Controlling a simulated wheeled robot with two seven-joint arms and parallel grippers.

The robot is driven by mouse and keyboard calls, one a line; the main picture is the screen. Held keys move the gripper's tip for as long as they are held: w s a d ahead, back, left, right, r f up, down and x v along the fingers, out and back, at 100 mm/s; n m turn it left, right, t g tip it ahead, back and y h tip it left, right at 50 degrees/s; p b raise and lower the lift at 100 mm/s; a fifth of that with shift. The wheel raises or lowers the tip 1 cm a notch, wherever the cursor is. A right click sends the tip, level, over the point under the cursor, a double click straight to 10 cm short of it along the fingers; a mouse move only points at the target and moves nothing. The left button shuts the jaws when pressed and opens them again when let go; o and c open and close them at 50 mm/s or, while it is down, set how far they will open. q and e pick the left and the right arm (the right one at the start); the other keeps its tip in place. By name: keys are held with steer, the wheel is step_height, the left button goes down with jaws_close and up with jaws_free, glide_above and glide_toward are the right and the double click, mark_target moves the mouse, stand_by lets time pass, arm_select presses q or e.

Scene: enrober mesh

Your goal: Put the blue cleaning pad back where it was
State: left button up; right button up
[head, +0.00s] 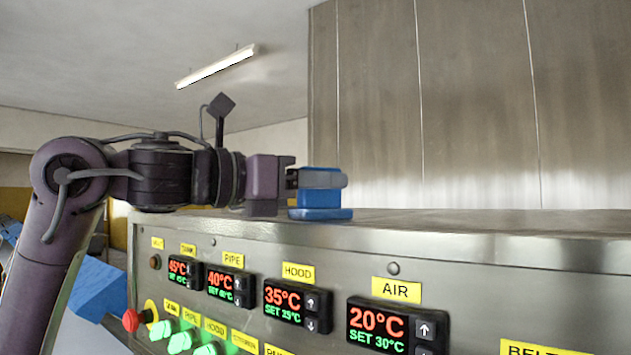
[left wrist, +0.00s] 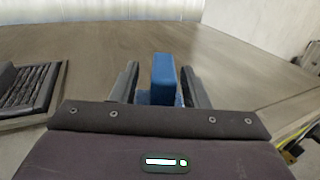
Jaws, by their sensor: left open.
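The blue cleaning pad (head: 320,198) stands on the steel machine top (head: 470,222), close to its front edge. It has a wider flat base and a narrower upright part. In the left wrist view, the upright blue part (left wrist: 163,78) rises between the fingers. My left gripper (head: 322,179) comes in level from the left, at the height of the pad's upper part. In the left wrist view its two fingers (left wrist: 160,90) stand open on either side of the pad, with a small gap visible on each side. My right gripper is not in view.
The control panel (head: 345,275) with temperature displays and lit green buttons lies below the top edge. A red knob (head: 131,320) sits at its left. A dark ridged tray (left wrist: 28,92) lies left on the top in the left wrist view. Tall steel wall (head: 450,100) stands behind.

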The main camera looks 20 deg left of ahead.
arm_select(q)
steer(key=shift+r, duration=0.3)
steer(key=v, duration=0.1)
steer(key=b+v, duration=0.2)
steer(key=v, duration=0.1)
steer(key=shift+f, duration=0.3)
steer(key=b+v, duration=0.2)
steer(key=v, duration=0.6)
steer(key=shift+r, duration=0.2)
